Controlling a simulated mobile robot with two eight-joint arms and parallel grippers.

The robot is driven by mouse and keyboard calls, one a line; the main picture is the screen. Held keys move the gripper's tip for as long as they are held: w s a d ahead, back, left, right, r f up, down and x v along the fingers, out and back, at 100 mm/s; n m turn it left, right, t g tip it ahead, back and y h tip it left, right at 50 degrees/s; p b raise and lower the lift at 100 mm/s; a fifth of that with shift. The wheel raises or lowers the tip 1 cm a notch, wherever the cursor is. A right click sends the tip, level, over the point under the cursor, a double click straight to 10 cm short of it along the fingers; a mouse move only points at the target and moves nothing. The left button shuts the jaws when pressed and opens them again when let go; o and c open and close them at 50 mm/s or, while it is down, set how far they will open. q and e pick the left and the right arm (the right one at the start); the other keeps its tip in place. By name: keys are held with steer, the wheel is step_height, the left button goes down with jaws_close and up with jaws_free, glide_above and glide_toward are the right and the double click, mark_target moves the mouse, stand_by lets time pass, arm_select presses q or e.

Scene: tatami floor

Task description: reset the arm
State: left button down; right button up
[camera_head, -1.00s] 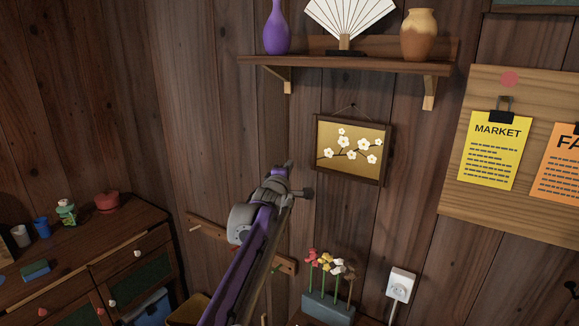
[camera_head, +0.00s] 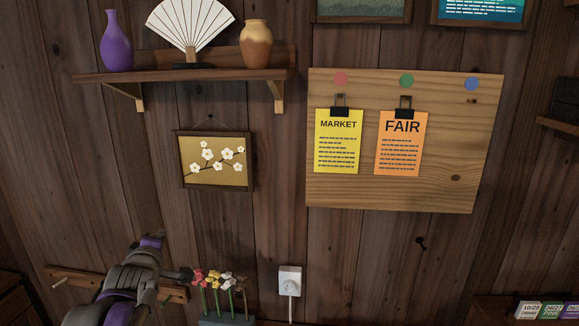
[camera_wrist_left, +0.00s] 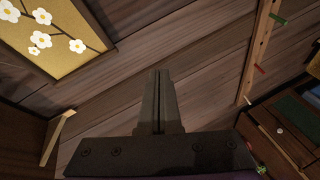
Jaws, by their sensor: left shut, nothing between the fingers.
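My left arm, purple and grey, rises from the lower left of the head view, and its gripper end (camera_head: 150,243) is in front of the wall, below the blossom picture. In the left wrist view the two dark fingers of my left gripper (camera_wrist_left: 161,80) lie together, with nothing between them. The fingers are hard to make out in the head view. My right gripper is in neither view.
The blossom picture (camera_head: 215,161) hangs under a shelf (camera_head: 190,76) with a purple vase, a fan and a jar. A peg rail (camera_head: 75,280) is behind the arm. Flowers (camera_head: 222,285) stand just right of it. A notice board (camera_head: 450,140) is farther right.

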arm_select(q)
steer(key=s+d+f+m+g+h, duration=0.1)
steer(key=s+d+f+m+g, duration=0.2)
steer(key=s+d+f+m, duration=0.2)
steer(key=s+d+f+m+g+h, duration=0.1)
steer(key=s+d+f+m+g, duration=0.2)
steer(key=s+f, duration=0.9)
steer(key=s+d+f+m+g+h+p, duration=0.1)
steer(key=s+d+f+m, duration=0.6)
steer(key=s, duration=0.8)
step_height(320, 180, down, 2)
steer(key=shift+s+d+f+m+g+h, duration=0.15)
steer(key=shift+s+m+g+h, duration=0.15)
steer(key=shift+m+g+h, duration=0.6)
steer(key=shift+g+y, duration=0.3)
